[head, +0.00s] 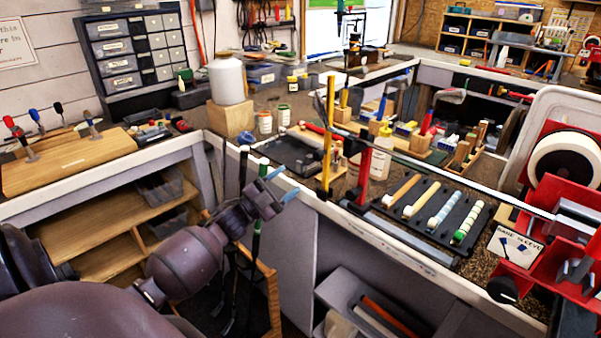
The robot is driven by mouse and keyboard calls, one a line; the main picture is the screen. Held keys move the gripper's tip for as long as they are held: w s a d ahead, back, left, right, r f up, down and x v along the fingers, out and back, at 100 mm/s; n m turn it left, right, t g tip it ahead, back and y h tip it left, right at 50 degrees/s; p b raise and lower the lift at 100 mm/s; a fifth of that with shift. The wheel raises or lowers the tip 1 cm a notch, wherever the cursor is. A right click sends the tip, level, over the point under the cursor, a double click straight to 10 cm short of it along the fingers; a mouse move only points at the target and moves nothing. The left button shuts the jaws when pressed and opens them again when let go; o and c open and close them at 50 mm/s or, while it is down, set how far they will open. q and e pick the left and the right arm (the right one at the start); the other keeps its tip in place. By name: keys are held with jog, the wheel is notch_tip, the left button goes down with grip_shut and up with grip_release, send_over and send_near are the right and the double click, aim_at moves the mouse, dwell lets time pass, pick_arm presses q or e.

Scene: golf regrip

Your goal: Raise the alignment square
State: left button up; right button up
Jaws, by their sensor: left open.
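A thin yellow upright piece (328,140) stands at the front edge of the workbench, and I take it for the alignment square, though I cannot be sure. A red post (365,170) stands just right of it, near a long club shaft (460,181) that runs across the bench. My left gripper (283,185) is open and empty, with its blue fingertips apart. It is in front of the bench edge, left of and a little lower than the yellow piece, and not touching it. My right gripper is not in view.
A black tray (408,226) with several grips lies on the bench to the right. A red tape-dispenser stand (548,250) is at the far right. A white jug (227,80) stands on a wood block at the back left. Clubs (257,225) lean behind my left wrist.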

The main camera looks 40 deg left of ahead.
pick_arm(q)
jog(key=shift+v, duration=1.05)
jog(key=s+d+f+n+g+y, duration=0.2)
jog(key=d+f+n+g+y, duration=0.2)
jog(key=f+n+y, duration=0.6)
jog(key=s+d+f+n+g, duration=0.2)
jog(key=s+d+f, duration=0.4)
jog(key=s, duration=0.3)
jog(key=s+d+f+n+g+h, duration=0.1)
jog(key=s+d+f+g, duration=0.3)
jog(key=s+d+f, duration=0.3)
jog(key=shift+s+f+n, duration=0.4)
jog(key=shift+s+f, duration=0.55)
jog(key=shift+s, duration=0.25)
